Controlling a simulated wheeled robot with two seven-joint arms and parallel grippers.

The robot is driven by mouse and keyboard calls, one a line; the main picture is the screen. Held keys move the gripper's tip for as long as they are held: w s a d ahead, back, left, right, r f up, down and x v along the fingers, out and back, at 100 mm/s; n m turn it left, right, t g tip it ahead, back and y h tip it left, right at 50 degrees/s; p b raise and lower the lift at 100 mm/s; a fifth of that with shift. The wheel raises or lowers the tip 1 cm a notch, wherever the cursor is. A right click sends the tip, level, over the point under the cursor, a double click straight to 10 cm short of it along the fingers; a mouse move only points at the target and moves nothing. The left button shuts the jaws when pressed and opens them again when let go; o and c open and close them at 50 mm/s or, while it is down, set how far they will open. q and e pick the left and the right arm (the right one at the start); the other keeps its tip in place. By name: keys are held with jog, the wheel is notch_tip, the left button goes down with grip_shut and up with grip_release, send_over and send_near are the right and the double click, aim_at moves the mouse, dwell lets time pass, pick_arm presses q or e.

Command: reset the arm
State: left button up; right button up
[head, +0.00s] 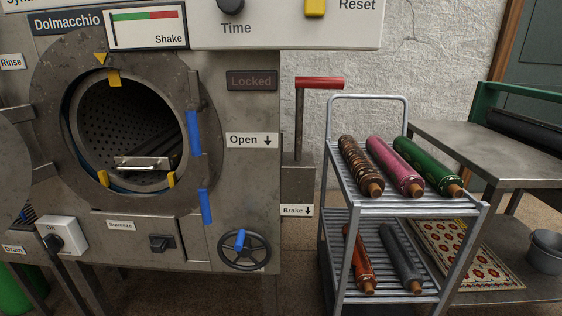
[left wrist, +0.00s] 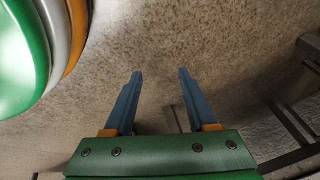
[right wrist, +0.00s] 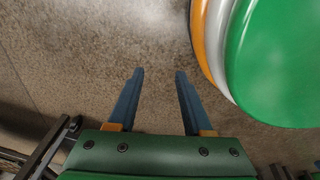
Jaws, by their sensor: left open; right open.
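My left gripper (left wrist: 157,88) shows in the left wrist view with its two blue fingers apart and nothing between them, over the brown speckled floor. My right gripper (right wrist: 157,88) shows in the right wrist view, also open and empty over the floor. Neither gripper nor arm shows in the head view. In the head view the Dolmacchio machine (head: 235,180) stands at the left with its round drum open. Nothing touches either gripper's fingers.
A metal trolley (head: 345,208) with rolled rugs on two shelves stands right of the machine. A steel table (head: 490,150) is at the far right. A red-handled brake lever (head: 318,83) sits between machine and trolley. My rounded green base shows in both wrist views.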

pick_arm(q)
jog(key=s+a+f+n+g, duration=0.2)
jog(key=s+f+n, duration=0.1)
jog(key=s, duration=0.7)
jog(key=s+d+r+p, duration=0.2)
jog(key=r+p, duration=1.1)
jog(key=s+d+r+g+p, duration=0.1)
jog(key=s+r+p, duration=0.1)
jog(key=r+p, duration=1.2)
jog(key=shift+d, duration=0.4)
pick_arm(e)
jog(key=s+a+r, duration=0.2)
jog(key=r, duration=1.1)
jog(key=s+a+r+g, duration=0.1)
jog(key=s+a+r, duration=0.1)
jog(key=r, duration=1.1)
jog(key=shift+r+y, duration=0.3)
jog(key=shift+y, duration=0.1)
jog(key=shift+w+d, duration=0.15)
